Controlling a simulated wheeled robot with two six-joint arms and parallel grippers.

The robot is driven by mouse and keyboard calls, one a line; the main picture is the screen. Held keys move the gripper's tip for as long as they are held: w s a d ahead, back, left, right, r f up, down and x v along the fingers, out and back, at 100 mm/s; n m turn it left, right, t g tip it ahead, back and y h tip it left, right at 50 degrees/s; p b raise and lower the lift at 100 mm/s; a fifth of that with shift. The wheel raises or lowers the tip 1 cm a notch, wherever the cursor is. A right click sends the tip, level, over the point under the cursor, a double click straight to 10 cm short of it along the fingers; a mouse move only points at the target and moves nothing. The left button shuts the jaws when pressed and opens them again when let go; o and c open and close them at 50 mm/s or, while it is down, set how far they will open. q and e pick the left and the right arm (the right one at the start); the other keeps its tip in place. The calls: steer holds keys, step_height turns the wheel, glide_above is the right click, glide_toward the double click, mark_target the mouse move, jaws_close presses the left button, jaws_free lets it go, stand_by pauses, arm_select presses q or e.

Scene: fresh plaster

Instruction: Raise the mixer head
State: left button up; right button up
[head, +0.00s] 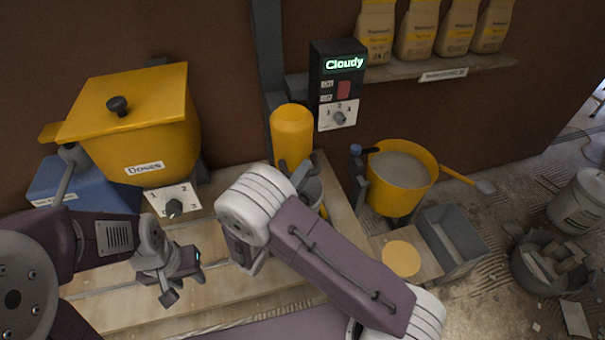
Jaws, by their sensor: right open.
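The mixer head (292,130) is most likely the upright yellow cylinder with a rounded top, in the middle against the dark post. A grey bucket (314,190) shows partly below it. Dark prongs just under the yellow cylinder look like my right gripper (297,172), open. My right arm's pale joint hides its wrist, and I cannot tell whether the prongs touch the head. My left gripper (181,284) is over the wooden bench at lower left, away from the head. Its finger gap is unclear.
A yellow hopper (125,120) with a dial stands left. A control box (338,85) reading "Cloudy" hangs on the wall. A yellow tub (400,170) and grey tray (452,245) stand right. Bags (417,30) line a shelf. The wooden bench (110,305) has free room at front left.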

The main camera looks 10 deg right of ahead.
jaws_close()
stand_by(1.4)
